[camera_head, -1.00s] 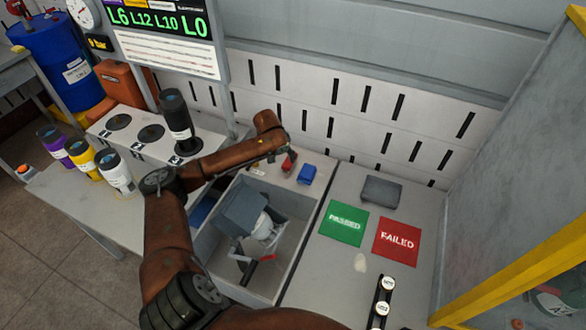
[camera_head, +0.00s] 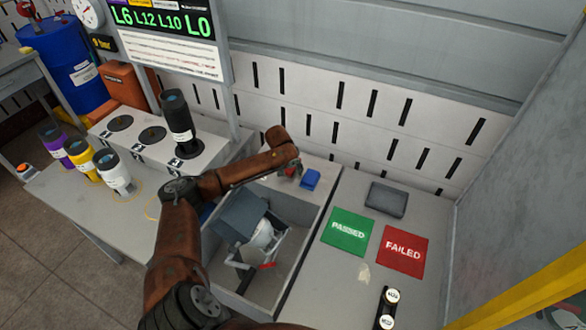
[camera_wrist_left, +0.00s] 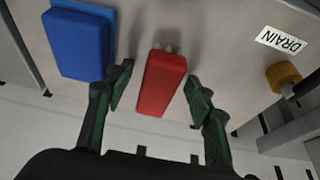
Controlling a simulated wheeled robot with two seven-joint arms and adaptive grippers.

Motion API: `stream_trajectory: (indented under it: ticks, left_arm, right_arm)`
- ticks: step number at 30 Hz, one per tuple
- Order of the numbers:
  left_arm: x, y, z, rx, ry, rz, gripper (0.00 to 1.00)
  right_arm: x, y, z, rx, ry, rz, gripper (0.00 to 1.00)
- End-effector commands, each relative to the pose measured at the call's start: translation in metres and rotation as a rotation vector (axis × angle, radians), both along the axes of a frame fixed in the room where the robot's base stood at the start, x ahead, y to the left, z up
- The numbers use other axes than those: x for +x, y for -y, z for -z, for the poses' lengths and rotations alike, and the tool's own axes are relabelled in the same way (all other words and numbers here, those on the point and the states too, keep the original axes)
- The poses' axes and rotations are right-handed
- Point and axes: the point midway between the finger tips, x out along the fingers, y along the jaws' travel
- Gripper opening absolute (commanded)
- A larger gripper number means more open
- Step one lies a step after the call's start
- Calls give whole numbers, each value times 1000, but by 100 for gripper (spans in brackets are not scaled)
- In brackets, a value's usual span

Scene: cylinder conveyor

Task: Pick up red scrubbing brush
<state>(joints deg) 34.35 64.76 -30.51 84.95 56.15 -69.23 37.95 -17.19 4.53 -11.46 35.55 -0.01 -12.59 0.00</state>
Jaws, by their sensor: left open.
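The red scrubbing brush (camera_head: 290,170) lies on the light counter at the back edge of the sink, partly hidden under my left arm's end in the head view. In the left wrist view the red brush (camera_wrist_left: 161,84) shows as a red block between the two dark green fingers. My left gripper (camera_wrist_left: 159,82) is open, with a finger on either side of the brush and visible gaps between. In the head view the fingers are mostly hidden by the wrist. My right gripper does not show.
A blue block (camera_head: 310,179) lies close beside the brush, near one finger in the wrist view (camera_wrist_left: 78,43). The sink (camera_head: 293,262) holds a grey box-like object. A black cylinder (camera_head: 177,118) stands left of my forearm. The PASSED (camera_head: 347,231) and FAILED (camera_head: 403,250) mats lie right.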

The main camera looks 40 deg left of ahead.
Motion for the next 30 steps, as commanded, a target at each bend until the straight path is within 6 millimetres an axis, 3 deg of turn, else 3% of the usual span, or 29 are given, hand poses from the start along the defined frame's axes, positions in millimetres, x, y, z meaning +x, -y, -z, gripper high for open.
stream_trajectory:
  ticks: [2,21,30]
  left_arm:
    - [0,0,0,0,0,0,49]
    - [-1,0,0,0,-1,0,5]
    - [0,0,-2,0,0,0,3]
  right_arm:
    - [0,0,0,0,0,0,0]
    - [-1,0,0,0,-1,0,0]
    - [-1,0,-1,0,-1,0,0]
